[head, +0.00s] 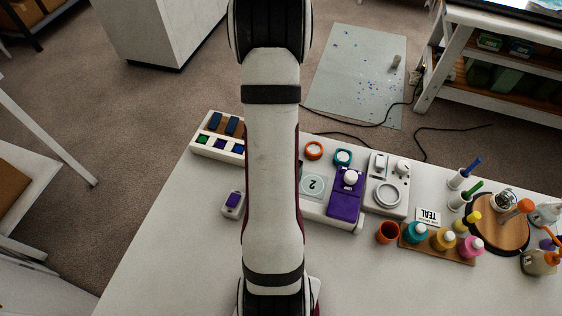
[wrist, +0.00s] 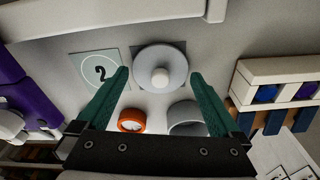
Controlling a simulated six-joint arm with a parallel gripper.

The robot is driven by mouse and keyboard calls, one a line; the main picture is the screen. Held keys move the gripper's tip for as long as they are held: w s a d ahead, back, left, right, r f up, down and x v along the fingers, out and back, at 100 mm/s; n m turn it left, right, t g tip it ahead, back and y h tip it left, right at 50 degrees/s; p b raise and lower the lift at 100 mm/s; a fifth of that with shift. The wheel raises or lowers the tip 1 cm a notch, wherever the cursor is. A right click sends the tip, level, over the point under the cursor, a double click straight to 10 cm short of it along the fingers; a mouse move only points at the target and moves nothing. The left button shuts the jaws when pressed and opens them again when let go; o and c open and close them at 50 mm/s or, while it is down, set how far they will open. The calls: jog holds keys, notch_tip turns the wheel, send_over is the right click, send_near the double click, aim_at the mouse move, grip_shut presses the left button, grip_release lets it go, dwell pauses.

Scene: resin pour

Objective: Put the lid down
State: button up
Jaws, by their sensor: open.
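The lid (wrist: 174,59) is a grey disc with a white knob, seen in the wrist view. It lies over a grey square pad on the pale bench station, beside the square marked 2 (wrist: 88,62). My gripper (wrist: 160,74) is open, with one dark green finger on each side of the lid's knob. A gap shows between each finger and the knob. A grey cup (wrist: 184,129) and an orange ring (wrist: 131,126) are nearer the gripper base. In the head view my arm hides the lid and the gripper.
A purple device (head: 344,206) and a white device with a ring (head: 402,188) stand right of the 2 square. A divided tray (head: 195,143) is at the left. Bottles on a wooden board (head: 408,243) and a round wooden board (head: 487,240) fill the right.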

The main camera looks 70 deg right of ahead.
notch_tip(320, 180, up, 11)
jog(key=a, duration=0.1)
jog(key=w+a+r+n+y, duration=0.1)
jog(key=w+a+r+n, duration=0.2)
jog(key=w+a, duration=0.35)
jog(key=w+a+r+n, duration=0.3)
jog(key=a, duration=0.6)
jog(key=s+a+r+n, duration=0.1)
jog(key=s+a+n, duration=0.1)
jog(key=a, duration=0.4)
jog(key=s+a+r+n+y, duration=0.1)
jog(key=a+n, duration=0.2)
jog(key=a, duration=0.3)
jog(key=s+a+r+n+y, duration=0.1)
jog(key=s+a+n, duration=0.1)
jog(key=a, duration=0.5)
jog(key=shift+s+r+n, duration=0.3)
jog(key=shift+s+n, duration=0.05)
jog(key=shift+n, duration=0.45)
